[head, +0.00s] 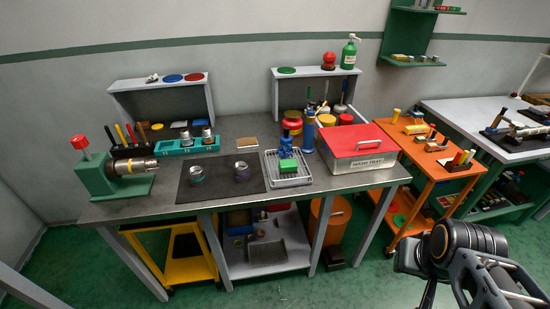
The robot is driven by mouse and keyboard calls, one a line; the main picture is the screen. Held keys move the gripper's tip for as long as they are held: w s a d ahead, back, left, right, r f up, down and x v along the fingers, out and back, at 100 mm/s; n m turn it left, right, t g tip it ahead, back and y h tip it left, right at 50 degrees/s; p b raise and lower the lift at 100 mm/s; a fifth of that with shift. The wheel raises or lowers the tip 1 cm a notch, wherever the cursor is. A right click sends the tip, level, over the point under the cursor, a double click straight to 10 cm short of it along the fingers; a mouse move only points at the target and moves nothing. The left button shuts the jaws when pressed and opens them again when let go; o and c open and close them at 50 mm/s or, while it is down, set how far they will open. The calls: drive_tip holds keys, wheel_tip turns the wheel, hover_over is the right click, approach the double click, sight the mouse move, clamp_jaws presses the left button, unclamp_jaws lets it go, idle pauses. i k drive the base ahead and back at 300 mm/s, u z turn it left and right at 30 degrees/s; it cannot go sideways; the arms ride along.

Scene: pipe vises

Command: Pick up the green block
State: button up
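The green block (288,166) is a small bright green box. It sits on a wire rack tray (299,181) near the front of the grey workbench, right of centre. A blue tool (286,146) stands upright right behind it. My gripper (490,286) is at the bottom right corner, well away from the block, over the floor in front of the orange cart. It is black and grey and partly cut off by the picture's edge. I cannot make out its fingertips or whether they are open.
A steel wash tray with a red lid (361,142) stands right of the rack. A black mat (211,190) with two metal cups lies to its left. A green vise (112,182) clamps a pipe at the far left. An orange cart (447,181) stands right of the bench.

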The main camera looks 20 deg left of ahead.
sight(287, 166)
drive_tip(key=u, duration=0.9)
drive_tip(key=i, duration=1)
drive_tip(key=u, duration=0.95)
